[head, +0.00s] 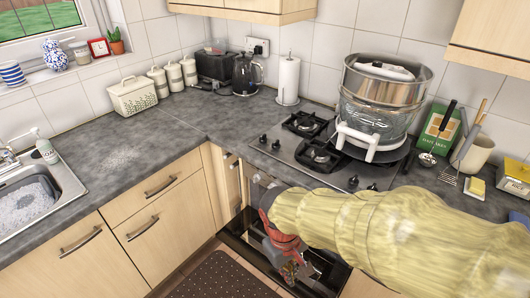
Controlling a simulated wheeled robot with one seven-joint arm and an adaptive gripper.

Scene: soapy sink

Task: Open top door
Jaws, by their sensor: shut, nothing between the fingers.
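The oven (258,180) is built in under the hob, with its front mostly hidden behind my arm. A dark, black-edged panel (238,240), which looks like an oven door, juts out from the front below the counter and seems tilted down. I cannot tell how far it is open, or whether it is the top door. My gripper (291,272), with red and dark parts, is over this panel, in front of the oven. It is shut and holds nothing. Whether it touches the panel is unclear. My arm, in a yellow sleeve, hides the right part of the oven.
A gas hob (300,150) carries a large steel and glass pot (375,110). Wooden cupboards (165,215) stand left of the oven, and a soapy sink (30,200) is at far left. A dark dotted mat (225,278) lies on the floor in front.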

